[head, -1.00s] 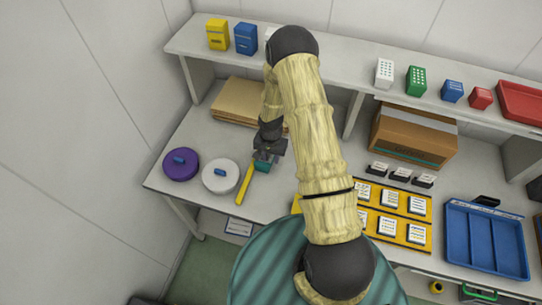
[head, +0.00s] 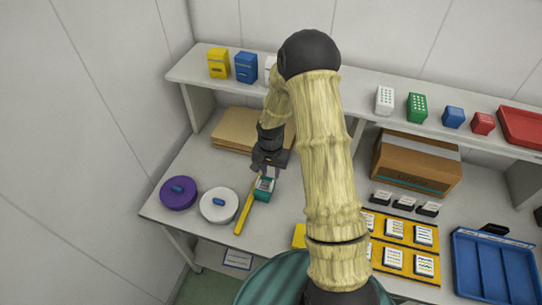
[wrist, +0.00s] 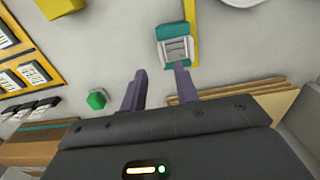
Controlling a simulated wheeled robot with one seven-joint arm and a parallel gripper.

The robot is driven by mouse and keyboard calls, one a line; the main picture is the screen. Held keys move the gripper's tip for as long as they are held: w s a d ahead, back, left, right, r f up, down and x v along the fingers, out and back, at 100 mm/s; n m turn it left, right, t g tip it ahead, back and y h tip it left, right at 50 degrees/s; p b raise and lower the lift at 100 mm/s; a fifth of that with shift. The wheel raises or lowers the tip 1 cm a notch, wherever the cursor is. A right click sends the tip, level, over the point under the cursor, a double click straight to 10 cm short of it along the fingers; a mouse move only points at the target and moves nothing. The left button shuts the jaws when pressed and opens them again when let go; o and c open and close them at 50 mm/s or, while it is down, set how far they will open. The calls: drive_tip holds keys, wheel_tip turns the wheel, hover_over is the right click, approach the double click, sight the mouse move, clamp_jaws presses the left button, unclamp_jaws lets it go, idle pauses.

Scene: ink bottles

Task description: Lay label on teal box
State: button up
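The teal box (head: 264,190) stands on the table at the left end of my arm, beside a yellow strip. A pale label lies on its top face, and both show in the wrist view, the label (wrist: 176,49) framed by the teal box's edges (wrist: 173,31). My gripper (head: 270,170) is just behind the box in the head view. In the wrist view my gripper (wrist: 157,70) has its two fingers apart with nothing between them. One fingertip overlaps the box's near edge in the picture; I cannot tell whether it touches.
A yellow strip (head: 244,214) lies beside the box. White (head: 220,205) and purple (head: 179,193) round lids lie to the left. Flat cardboard (head: 238,127) lies behind. A green hexagonal piece (wrist: 96,100) shows in the wrist view. A blue tray (head: 495,268) is at right.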

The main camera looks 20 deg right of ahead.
wheel_tip(320, 180, up, 9)
drive_tip(key=b, duration=0.2)
drive_tip(key=shift+f, duration=0.15)
